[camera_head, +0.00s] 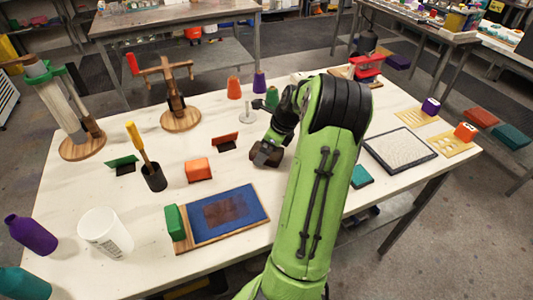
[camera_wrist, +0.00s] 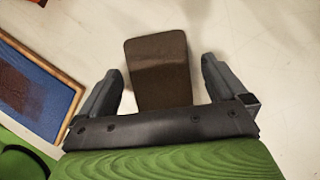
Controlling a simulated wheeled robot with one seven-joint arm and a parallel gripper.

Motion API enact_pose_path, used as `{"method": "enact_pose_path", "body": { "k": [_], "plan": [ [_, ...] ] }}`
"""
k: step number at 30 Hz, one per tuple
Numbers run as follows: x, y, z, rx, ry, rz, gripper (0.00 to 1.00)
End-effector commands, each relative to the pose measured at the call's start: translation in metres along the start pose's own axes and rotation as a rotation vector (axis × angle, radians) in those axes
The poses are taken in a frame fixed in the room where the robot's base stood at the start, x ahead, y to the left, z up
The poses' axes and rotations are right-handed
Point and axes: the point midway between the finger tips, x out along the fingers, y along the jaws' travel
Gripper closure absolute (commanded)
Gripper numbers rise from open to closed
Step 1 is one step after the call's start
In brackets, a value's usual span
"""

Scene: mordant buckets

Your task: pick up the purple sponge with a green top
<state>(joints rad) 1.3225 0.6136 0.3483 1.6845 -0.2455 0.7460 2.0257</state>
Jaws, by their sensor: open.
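My gripper (camera_wrist: 160,68) is open, with one dark finger on each side of a brown, rounded block (camera_wrist: 157,62) on the white table. There is a gap between the block and each finger. In the head view my gripper (camera_head: 267,152) is low over the middle of the table, partly hidden by my green arm. I cannot clearly make out a purple sponge with a green top. A purple block with a pale face (camera_head: 431,106) sits on a yellow stencil at the right.
A blue framed screen (camera_head: 245,208) with a green block (camera_head: 175,222) lies left of my arm. An orange block (camera_head: 198,169), a black cup with a yellow-handled tool (camera_head: 153,177) and a white bucket (camera_head: 105,233) stand farther left. A mesh frame (camera_head: 400,150) lies right.

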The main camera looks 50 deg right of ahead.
Motion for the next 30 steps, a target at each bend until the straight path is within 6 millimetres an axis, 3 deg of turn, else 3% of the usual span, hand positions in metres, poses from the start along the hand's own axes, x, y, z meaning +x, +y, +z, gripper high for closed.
{"method": "enact_pose_path", "body": {
  "k": [11, 22, 30],
  "plan": [
    [0.002, 0.0002, -0.0009, 0.0, 0.001, 0.001, 0.03],
    [0.0019, 0.0001, -0.0009, 0.0, 0.001, 0.001, 0.59],
    [0.0017, 0.0, -0.0009, 0.0, 0.0, 0.0, 0.65]
  ]
}}
